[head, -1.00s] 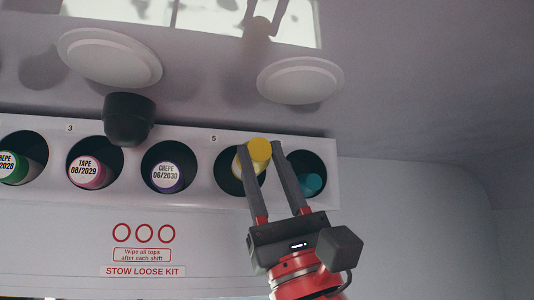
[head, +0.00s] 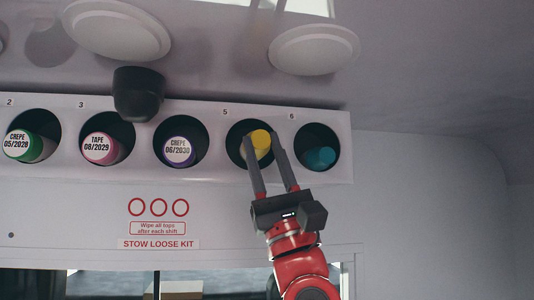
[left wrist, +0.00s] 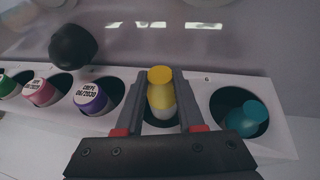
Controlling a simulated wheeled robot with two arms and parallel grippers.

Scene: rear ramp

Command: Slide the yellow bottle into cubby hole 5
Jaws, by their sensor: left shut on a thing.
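The yellow bottle (head: 260,142) is at the mouth of cubby hole 5 (head: 236,157), its yellow end facing me. My left gripper (head: 270,158) is shut on it, one dark finger on each side. In the left wrist view the bottle (left wrist: 160,92) shows a yellow top and a paler lower part, between the fingers (left wrist: 160,105). The bottle overlaps the dark opening; how deep it sits inside is hard to tell. My right gripper is not in view.
Hole 6 (head: 302,140), to the right, holds a teal bottle (head: 320,158). To the left, other holes hold a purple-rimmed CREPE item (head: 178,151), a pink TAPE item (head: 100,149) and a green CREPE item (head: 18,145). A black rounded fixture (head: 138,93) juts out above the row.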

